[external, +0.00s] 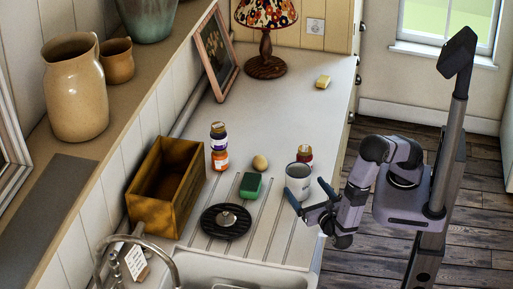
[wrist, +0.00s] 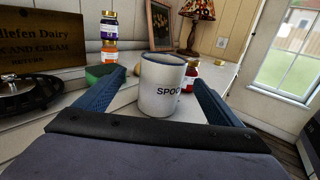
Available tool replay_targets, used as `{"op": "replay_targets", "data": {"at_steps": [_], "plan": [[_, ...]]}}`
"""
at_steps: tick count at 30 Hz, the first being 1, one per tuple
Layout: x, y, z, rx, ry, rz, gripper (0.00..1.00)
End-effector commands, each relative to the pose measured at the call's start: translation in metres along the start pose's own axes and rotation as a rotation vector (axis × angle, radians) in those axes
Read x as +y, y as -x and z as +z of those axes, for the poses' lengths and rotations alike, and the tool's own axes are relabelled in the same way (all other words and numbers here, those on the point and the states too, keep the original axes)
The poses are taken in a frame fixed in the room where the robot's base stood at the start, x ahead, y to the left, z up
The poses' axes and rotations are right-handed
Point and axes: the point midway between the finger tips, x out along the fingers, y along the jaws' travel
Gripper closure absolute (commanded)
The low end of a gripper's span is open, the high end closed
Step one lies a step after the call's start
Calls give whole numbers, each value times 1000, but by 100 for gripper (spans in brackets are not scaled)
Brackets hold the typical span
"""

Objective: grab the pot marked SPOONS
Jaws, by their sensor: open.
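The SPOONS pot (wrist: 160,88) is a white enamel pot with a dark blue rim, upright on the worktop. In the external view the pot (external: 298,178) stands near the worktop's front edge. My gripper (external: 308,194) is open, with its blue fingers toward the pot. In the wrist view my gripper (wrist: 158,92) has one finger on each side of the pot's lower part, with a gap visible at each side. I cannot tell how far the fingertips reach past it.
A red jar (external: 305,154) stands just behind the pot. A green sponge (external: 251,186), an egg (external: 260,162), a black round dish (external: 226,229), two stacked jars (external: 219,147) and a wooden crate (external: 190,200) lie to the left. The sink (external: 245,275) is in front. The worktop farther back is mostly clear.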

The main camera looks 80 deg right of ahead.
Motion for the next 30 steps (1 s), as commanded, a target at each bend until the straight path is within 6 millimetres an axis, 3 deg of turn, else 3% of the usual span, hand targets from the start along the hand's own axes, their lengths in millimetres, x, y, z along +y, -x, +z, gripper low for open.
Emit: {"op": "replay_targets", "data": {"at_steps": [6,14,24,30], "plan": [[-1,-17,1,1,2,-4,11],[-2,-25,0,1,1,-4,11],[-6,-64,-6,2,2,-6,11],[-6,-73,-8,3,0,-3,11]]}}
